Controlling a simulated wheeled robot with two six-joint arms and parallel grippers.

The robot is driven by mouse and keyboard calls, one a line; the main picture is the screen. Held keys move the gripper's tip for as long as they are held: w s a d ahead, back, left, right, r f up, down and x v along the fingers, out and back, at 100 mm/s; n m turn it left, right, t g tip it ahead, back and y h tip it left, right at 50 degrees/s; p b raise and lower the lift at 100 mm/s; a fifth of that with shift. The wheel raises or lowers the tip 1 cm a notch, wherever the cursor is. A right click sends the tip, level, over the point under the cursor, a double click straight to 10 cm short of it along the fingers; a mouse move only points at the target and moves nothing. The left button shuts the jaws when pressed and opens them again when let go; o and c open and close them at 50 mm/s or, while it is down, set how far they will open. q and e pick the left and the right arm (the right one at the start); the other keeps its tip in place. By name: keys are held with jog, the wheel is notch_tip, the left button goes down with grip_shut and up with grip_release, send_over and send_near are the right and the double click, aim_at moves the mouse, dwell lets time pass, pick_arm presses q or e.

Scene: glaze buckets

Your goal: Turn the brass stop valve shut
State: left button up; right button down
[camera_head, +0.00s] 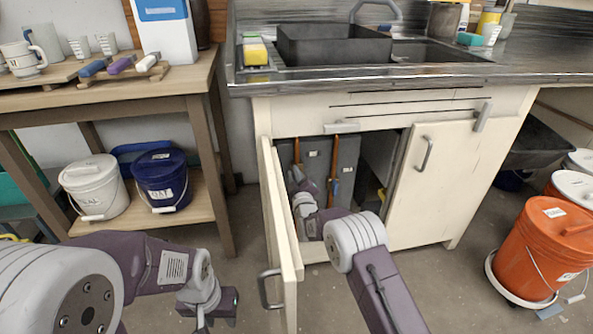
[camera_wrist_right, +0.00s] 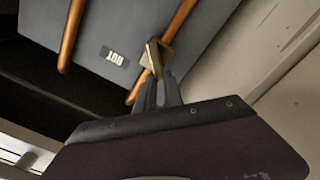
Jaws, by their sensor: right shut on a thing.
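The brass stop valve (camera_wrist_right: 152,56) shows in the right wrist view as a small angular brass handle at a copper pipe. My right gripper (camera_wrist_right: 158,82) is shut on it, the narrow fingers together at its lower part. In the head view my right arm reaches into the open cabinet, and my right gripper (camera_head: 297,175) is at the left copper pipe (camera_head: 297,150); the valve itself is too small to make out there. My left gripper (camera_head: 216,319) hangs empty over the floor left of the open door, its fingers apart.
The open cabinet door (camera_head: 280,220) stands just left of my right arm, and the other door (camera_head: 432,185) is closed. A grey panel with a HOT label (camera_wrist_right: 115,58) is behind the valve. A second copper pipe (camera_head: 335,165) runs to the right. Buckets stand on both sides.

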jog(key=shift+a+f+n+p, duration=0.15)
jog(key=shift+f+n+p, duration=0.2)
jog(key=shift+n, duration=1.15)
jog(key=shift+a+f+n+p, duration=0.15)
jog(key=shift+f+n+p, duration=0.2)
jog(key=shift+n, duration=1.15)
jog(key=shift+a+f+n+p, duration=0.2)
jog(key=shift+n+p, duration=0.25)
jog(key=shift+n, duration=1.05)
jog(key=c, duration=1.5)
grip_release()
jog(key=shift+f, duration=0.1)
jog(key=shift+o, duration=0.2)
